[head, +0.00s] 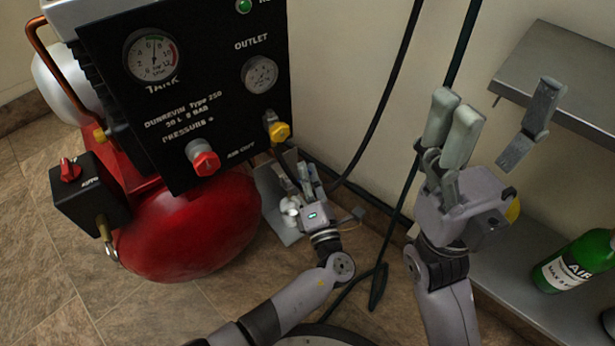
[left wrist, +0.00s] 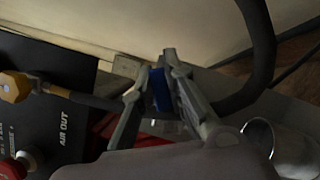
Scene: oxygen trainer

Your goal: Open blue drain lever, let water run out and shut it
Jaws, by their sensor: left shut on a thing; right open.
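The blue drain lever (left wrist: 161,92) shows in the left wrist view as a small blue piece between the two fingers of my left gripper (left wrist: 165,80). The fingers are shut on it. In the head view my left gripper (head: 308,178) is low beside the compressor's black panel (head: 190,100), near the wall; the lever cannot be made out there. The red tank (head: 190,235) is left of this gripper. My right gripper (head: 492,118) is open and empty, raised in front of the wall at the right. I cannot see any running water.
A silver cup (left wrist: 275,145) is near my left gripper; it also shows in the head view (head: 290,208). Black hoses (head: 385,100) hang along the wall. At the right are a metal shelf (head: 565,75) and a green bottle (head: 575,265) on a lower shelf.

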